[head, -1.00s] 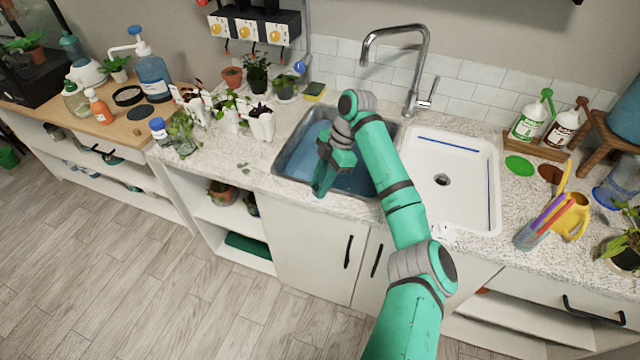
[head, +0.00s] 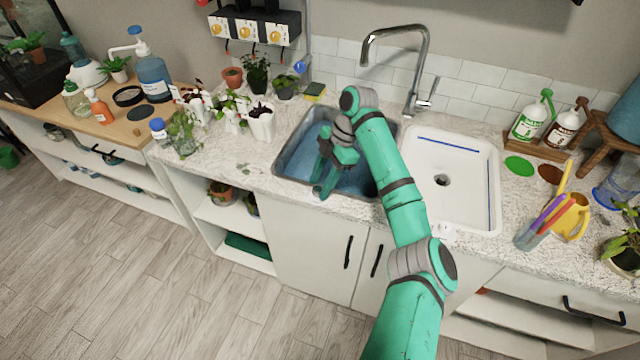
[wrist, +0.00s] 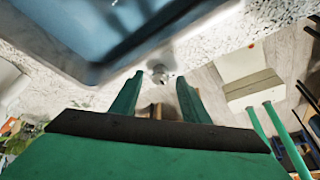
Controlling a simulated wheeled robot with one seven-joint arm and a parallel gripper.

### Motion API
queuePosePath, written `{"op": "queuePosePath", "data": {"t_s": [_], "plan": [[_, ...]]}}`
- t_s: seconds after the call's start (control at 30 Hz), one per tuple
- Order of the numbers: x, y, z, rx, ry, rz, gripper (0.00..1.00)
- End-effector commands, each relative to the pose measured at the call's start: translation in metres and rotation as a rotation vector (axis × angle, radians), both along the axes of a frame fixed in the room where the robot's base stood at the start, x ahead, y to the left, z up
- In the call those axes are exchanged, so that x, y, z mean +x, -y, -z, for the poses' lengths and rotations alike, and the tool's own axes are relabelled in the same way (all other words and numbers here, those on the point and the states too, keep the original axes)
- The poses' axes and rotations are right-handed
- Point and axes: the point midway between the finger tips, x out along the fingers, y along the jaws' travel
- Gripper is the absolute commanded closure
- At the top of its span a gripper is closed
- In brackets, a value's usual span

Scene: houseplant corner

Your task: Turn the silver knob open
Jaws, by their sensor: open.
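A small silver knob (wrist: 160,74) shows in the wrist view near the speckled counter edge by the blue basin. It lies in line with the gap between the fingertips of my gripper (wrist: 160,79); I cannot tell whether they touch it. My gripper (head: 323,191) is open, with nothing held, and points down at the front edge of the left sink basin (head: 290,160). In the head view the knob cannot be made out near my fingers.
A white basin (head: 475,190) is to the right, with a chrome tap (head: 418,75) behind. Potted seedlings (head: 260,125) stand left of the sink. Counter between basin and seedlings is mostly clear.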

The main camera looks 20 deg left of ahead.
Motion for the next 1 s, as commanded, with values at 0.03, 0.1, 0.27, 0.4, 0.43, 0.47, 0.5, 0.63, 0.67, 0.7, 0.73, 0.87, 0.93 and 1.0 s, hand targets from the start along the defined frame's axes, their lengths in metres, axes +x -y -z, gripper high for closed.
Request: {"op": "queuePosePath", "data": {"t_s": [0.03,0.1,0.27,0.4,0.43,0.47,0.5,0.63,0.67,0.7,0.73,0.87,0.93,1.0], "plan": [[0.002,0.002,-0.007,0.0,0.001,0.0,0.58],[0.006,0.005,-0.018,0.001,0.003,0.001,0.58],[0.014,0.014,-0.047,0.0,0.003,0.001,0.58],[0.02,0.021,-0.069,0.0,0.003,0.001,0.58],[0.021,0.022,-0.072,-0.002,0.002,0.001,0.58],[0.022,0.023,-0.076,-0.002,0.002,0.001,0.58],[0.023,0.024,-0.079,-0.001,0.001,0.0,0.58],[0.026,0.026,-0.088,0.0,0.001,0.0,0.58],[0.026,0.027,-0.09,-0.001,0.001,0.0,0.58],[0.026,0.027,-0.09,0.0,0.0,-0.001,0.58],[0.026,0.027,-0.091,0.001,-0.001,0.0,0.58],[0.026,0.027,-0.092,0.001,0.0,-0.001,0.58],[0.026,0.027,-0.091,0.001,0.0,-0.001,0.58],[0.026,0.027,-0.091,0.001,0.0,-0.001,0.58]]}}
